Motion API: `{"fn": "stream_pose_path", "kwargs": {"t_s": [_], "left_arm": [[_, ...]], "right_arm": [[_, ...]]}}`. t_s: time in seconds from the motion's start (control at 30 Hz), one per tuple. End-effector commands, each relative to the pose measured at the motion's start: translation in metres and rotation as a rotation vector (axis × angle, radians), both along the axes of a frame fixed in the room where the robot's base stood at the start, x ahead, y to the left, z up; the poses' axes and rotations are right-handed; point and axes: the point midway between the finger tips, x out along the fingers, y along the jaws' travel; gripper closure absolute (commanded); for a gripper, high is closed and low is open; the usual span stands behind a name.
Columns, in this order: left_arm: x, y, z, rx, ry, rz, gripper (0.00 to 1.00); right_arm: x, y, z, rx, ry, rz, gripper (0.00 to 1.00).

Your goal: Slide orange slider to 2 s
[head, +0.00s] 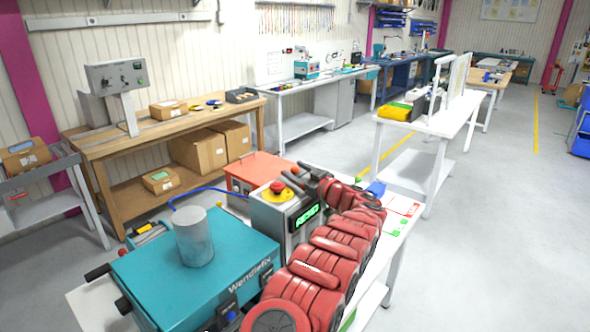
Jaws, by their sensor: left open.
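A grey control box (270,222) stands on the near bench, with a green lit display (307,215) and a red stop button on a yellow base (278,187). I cannot make out an orange slider or its time marks; my red left arm hides part of the box's right side and the area beyond it. My left gripper (312,172) is at the far end of that arm, just right of and behind the stop button. It is small and partly covered, and its jaws are open. I see nothing held in it. My right gripper is out of view.
A teal Wendiefix machine (205,272) with a grey cylinder (194,238) on top sits left of the box. An orange-red case (258,171) is behind it. A blue item (376,189) and red and green labels lie right of my arm. Open floor (480,260) lies right.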

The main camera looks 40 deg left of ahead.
Motion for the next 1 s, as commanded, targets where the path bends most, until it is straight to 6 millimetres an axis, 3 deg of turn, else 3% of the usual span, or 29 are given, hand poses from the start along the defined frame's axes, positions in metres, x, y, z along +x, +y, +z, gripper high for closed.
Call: {"fn": "stream_pose_path", "kwargs": {"t_s": [0.47,0.8,1.0], "left_arm": [[0.0012,0.0065,-0.0006,-0.001,0.000,-0.001,0.38],[0.0013,0.0063,-0.0007,-0.001,0.000,-0.001,0.99],[0.0012,0.0062,-0.0007,-0.001,0.000,-0.001,1.00]], "right_arm": [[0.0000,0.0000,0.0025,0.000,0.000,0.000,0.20],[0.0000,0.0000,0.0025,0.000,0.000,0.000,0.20],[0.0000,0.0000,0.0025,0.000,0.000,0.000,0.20]]}}
